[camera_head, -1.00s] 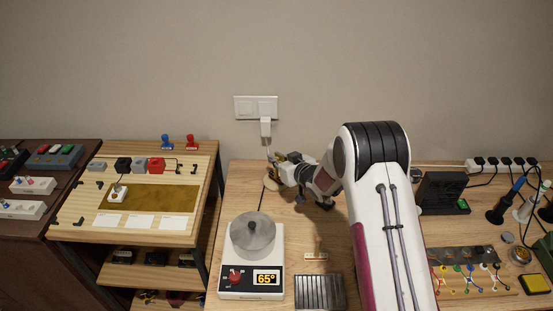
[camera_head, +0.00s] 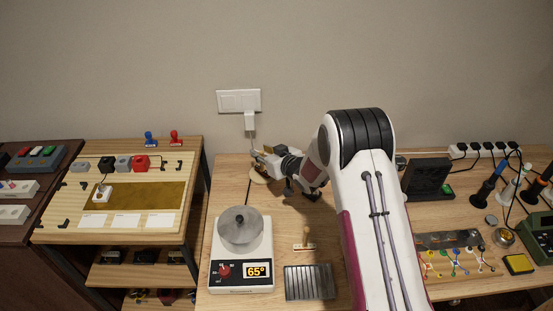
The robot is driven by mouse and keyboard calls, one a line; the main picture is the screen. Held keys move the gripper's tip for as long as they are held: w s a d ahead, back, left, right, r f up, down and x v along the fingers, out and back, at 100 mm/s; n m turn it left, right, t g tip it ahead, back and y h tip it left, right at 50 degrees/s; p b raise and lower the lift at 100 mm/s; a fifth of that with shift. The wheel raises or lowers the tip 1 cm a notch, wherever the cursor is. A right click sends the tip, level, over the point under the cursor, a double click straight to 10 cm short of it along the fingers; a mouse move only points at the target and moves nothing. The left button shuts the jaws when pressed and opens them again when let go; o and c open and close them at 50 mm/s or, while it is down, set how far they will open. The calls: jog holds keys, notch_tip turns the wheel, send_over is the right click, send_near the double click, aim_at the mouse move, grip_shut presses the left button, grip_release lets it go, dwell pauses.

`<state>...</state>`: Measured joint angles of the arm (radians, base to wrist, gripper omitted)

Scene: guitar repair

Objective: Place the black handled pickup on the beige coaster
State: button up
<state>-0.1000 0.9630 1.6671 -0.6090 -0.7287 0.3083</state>
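A round beige disc, which looks like the coaster (camera_head: 259,177), lies on the table near the wall, partly covered by my gripper. My gripper (camera_head: 260,158) is at the far end of my arm, just above and beside the disc, pointing left. Its fingers are small and dark here, and I cannot tell whether they are open or hold something. I cannot make out the black handled pickup for certain; it may be hidden at the gripper. A small stamp-like piece with a light wooden handle (camera_head: 306,240) stands on the table in front.
A wall socket (camera_head: 239,101) with a plug is behind the gripper. A wooden shelf (camera_head: 60,231) stands left.

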jog(key=v, duration=1.1)
jog(key=shift+s+d, duration=0.15)
dwell(0.6)
jog(key=shift+r, duration=0.15)
jog(key=s+d+r+m+g+h, duration=0.1)
jog(key=s+d+r+m+h, duration=0.15)
jog(key=s+d+r, duration=0.55)
jog(key=s+d+r+m+g+h, duration=0.1)
jog(key=s+d+r+h, duration=0.35)
jog(key=r, duration=0.45)
jog(key=s+r+m+g, duration=0.2)
jog(key=s+g, duration=0.2)
jog(key=s, duration=2.7)
jog(key=shift+s+r, duration=0.2)
